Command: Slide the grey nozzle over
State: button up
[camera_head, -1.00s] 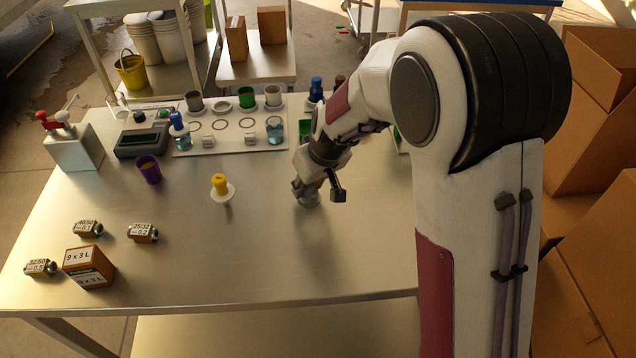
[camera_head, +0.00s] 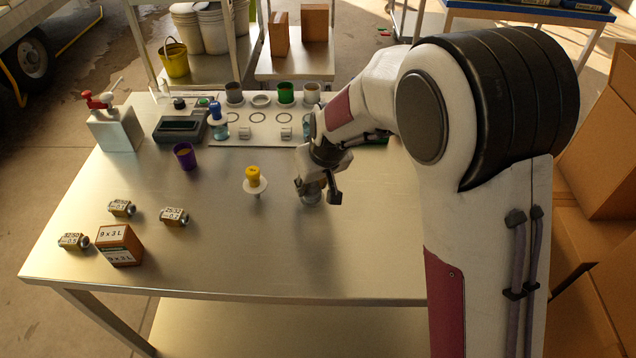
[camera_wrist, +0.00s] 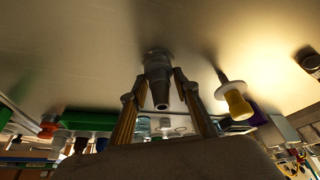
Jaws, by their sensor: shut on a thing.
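The grey nozzle (camera_wrist: 157,72) is between the two fingers of my gripper (camera_wrist: 158,88) in the wrist view. My gripper is shut on it. In the head view my gripper (camera_head: 311,190) is low over the middle of the metal table, and the nozzle (camera_head: 311,198) shows only partly below it. The nozzle's wide end is at or very near the table top; I cannot tell whether it touches.
A yellow piece on a white disc (camera_head: 253,181) stands just left of my gripper. A purple cup (camera_head: 185,156) is farther left. A white rack (camera_head: 265,122) with several cups lies behind. The front middle is clear.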

jog(key=shift+a, duration=0.1)
jog(key=o, duration=1.3)
jog(key=shift+c, duration=0.2)
jog(key=v, duration=1.2)
jog(key=s+d+r+m+h, duration=0.1)
jog(key=s+d+r+m, duration=0.1)
jog(key=s+d, duration=0.7)
jog(key=s+d+r+m+t+h, duration=0.1)
jog(key=s+d+r+m, duration=0.2)
jog(key=s+d, duration=0.6)
jog(key=shift+s+d+r+t, duration=0.3)
jog(key=shift+s+r, duration=0.75)
jog(key=shift+s, duration=3.25)
